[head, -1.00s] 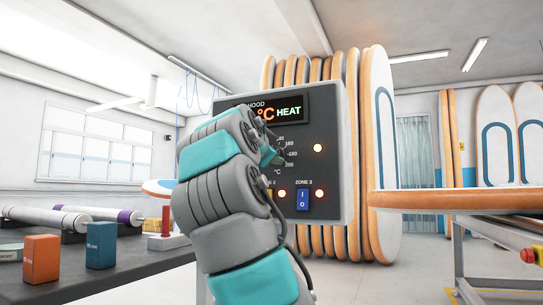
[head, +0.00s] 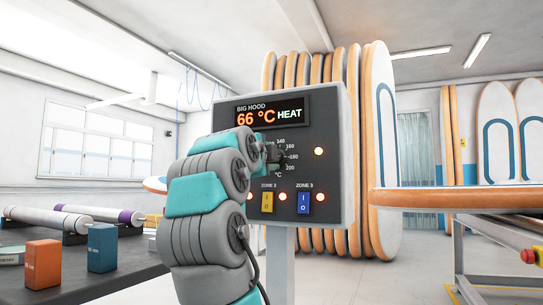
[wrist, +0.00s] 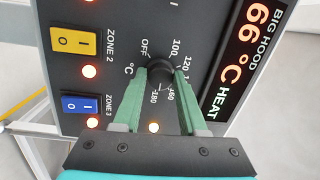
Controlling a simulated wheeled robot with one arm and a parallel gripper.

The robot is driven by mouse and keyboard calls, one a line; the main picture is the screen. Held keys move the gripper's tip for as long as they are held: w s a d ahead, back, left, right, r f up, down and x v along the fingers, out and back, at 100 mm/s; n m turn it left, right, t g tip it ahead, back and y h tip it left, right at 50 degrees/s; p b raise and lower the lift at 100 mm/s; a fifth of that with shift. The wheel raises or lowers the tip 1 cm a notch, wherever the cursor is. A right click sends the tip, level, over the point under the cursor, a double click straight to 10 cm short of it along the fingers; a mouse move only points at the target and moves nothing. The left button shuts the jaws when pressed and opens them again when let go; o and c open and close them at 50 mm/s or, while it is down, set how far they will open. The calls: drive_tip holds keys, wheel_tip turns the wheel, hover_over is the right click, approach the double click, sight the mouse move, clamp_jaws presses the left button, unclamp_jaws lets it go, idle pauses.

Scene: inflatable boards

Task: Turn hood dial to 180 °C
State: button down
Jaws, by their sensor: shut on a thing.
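The grey control panel (head: 335,150) headed BIG HOOD stands in front of me. Its display (head: 270,114) reads 66 °C HEAT and also shows in the wrist view (wrist: 256,55). The black hood dial (wrist: 158,72) sits among printed marks including OFF, 100, 120, 160 and 180. My gripper (wrist: 160,76) has its green fingers on both sides of the dial and is shut on it. In the head view my gripper (head: 272,153) is at the dial, and my arm hides the left part of the scale. I cannot tell where the dial's pointer stands.
Below the dial are a yellow switch (head: 268,202) and a blue switch (head: 304,203) with lit orange lamps. A dark bench (head: 120,265) with boxes and rolls is at left. A board on a stand (head: 460,200) is at right.

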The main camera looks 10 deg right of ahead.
idle(0.5)
drive_tip(key=shift+c, duration=2.3)
unclamp_jaws()
drive_tip(key=shift+s, duration=0.1)
drive_tip(key=v, duration=0.7)
drive_tip(key=shift+s+a, duration=0.2)
drive_tip(key=shift+s, duration=0.05)
